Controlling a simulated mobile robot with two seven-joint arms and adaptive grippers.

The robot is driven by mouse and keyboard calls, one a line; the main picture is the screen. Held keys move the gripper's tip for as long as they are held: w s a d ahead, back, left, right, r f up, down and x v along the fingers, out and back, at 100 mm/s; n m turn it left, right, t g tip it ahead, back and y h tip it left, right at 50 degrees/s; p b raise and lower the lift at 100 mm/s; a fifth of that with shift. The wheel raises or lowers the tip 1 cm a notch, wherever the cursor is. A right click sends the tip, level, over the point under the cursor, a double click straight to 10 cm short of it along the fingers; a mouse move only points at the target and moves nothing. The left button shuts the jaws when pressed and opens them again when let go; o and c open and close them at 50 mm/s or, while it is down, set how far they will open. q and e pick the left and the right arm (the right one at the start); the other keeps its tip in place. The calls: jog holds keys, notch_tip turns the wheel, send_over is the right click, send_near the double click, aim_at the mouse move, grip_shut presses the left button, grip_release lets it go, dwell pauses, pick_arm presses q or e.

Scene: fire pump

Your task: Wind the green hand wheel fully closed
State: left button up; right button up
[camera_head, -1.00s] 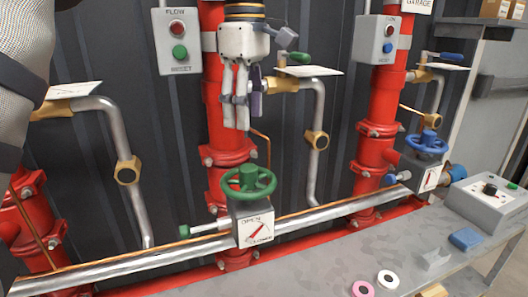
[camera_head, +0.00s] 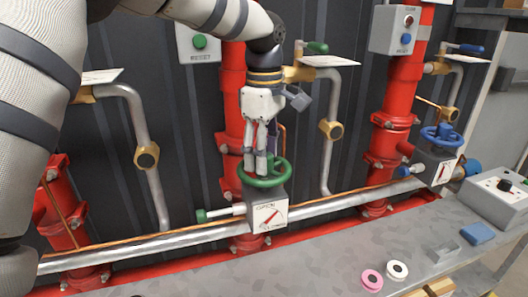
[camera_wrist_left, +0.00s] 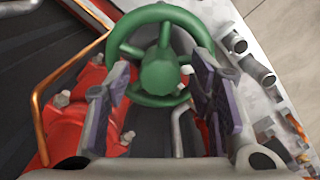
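The green hand wheel (camera_head: 266,172) sits flat on top of a grey valve box (camera_head: 268,212) with a dial and needle, in the middle of the head view. It also shows in the left wrist view (camera_wrist_left: 160,66), with a round hub and spokes. My left gripper (camera_head: 262,172) points down at the wheel from above, its fingertips at about rim height. In the left wrist view its two purple-padded fingers (camera_wrist_left: 157,105) are apart, one on each side of the hub, with nothing clamped between them. Whether they touch the wheel I cannot tell. My right gripper is not in view.
A blue hand wheel (camera_head: 440,138) stands on another valve box to the right. Red pipes (camera_head: 390,110) and a silver pipe (camera_head: 150,250) surround the wheels. The grey bench (camera_head: 330,265) in front carries a pink roll (camera_head: 372,279) and a white roll (camera_head: 397,271).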

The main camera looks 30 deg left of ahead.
pick_arm(q)
jog(key=c, duration=0.9)
jog(key=shift+m, duration=0.4)
